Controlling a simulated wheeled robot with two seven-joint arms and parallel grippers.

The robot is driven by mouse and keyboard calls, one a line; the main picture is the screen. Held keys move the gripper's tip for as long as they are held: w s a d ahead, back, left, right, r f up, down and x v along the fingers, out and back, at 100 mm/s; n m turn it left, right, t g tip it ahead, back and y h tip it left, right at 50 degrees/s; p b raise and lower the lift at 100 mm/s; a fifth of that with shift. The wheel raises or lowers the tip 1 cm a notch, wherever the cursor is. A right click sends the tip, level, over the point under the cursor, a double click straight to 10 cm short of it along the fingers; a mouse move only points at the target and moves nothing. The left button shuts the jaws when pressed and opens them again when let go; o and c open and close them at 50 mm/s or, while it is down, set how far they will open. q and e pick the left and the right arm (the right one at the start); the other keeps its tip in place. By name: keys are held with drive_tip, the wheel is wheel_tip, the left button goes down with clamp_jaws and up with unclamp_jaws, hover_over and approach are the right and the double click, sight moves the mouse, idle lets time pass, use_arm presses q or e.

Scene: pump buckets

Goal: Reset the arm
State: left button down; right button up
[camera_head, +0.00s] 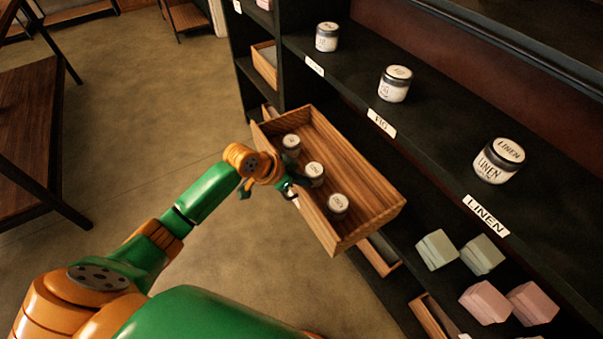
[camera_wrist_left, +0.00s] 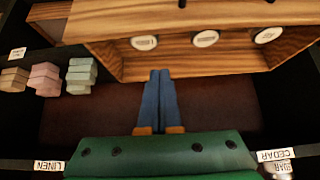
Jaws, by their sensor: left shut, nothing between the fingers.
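My left gripper (camera_head: 286,188) is beside the near wall of an open wooden drawer (camera_head: 363,195) in the head view. In the left wrist view the two blue fingers of the left gripper (camera_wrist_left: 160,76) are together with nothing between them. The drawer front (camera_wrist_left: 190,20) shows ahead of the fingers in that view; I cannot tell whether they touch it. Three jars stand inside the drawer: one at the far end (camera_head: 291,142), one in the middle (camera_head: 314,170) and one at the near end (camera_head: 338,203). My right gripper is not in view.
A dark shelf unit (camera_head: 430,130) fills the right side. On it stand a linen jar (camera_head: 498,160), a fig jar (camera_head: 395,84) and another jar (camera_head: 327,37). Green and pink blocks (camera_head: 484,301) sit lower. A wooden table (camera_head: 30,140) is at left. The floor (camera_head: 150,100) between is clear.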

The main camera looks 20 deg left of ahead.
use_arm(q)
drive_tip(key=s+a+f+n+g+y+p, duration=0.1)
drive_tip(key=s+a+f+n+y+p, duration=0.15)
drive_tip(key=s+f, duration=0.35)
drive_tip(key=s+a+f+n+g+y+p, duration=0.1)
drive_tip(key=s+a+f+n+p, duration=0.2)
drive_tip(key=f, duration=0.5)
drive_tip(key=s+f+g, duration=0.1)
drive_tip(key=s+f, duration=0.2)
drive_tip(key=s, duration=0.6)
drive_tip(key=s+d+f+g+p, duration=0.1)
drive_tip(key=s+f, duration=0.2)
drive_tip(key=s, duration=0.7)
drive_tip(key=s+d+f+g+y+p, duration=0.1)
drive_tip(key=s+f, duration=0.1)
drive_tip(key=s, duration=0.7)
drive_tip(key=shift+s+f, duration=0.15)
drive_tip(key=shift+f, duration=0.25)
drive_tip(key=shift+m, duration=0.25)
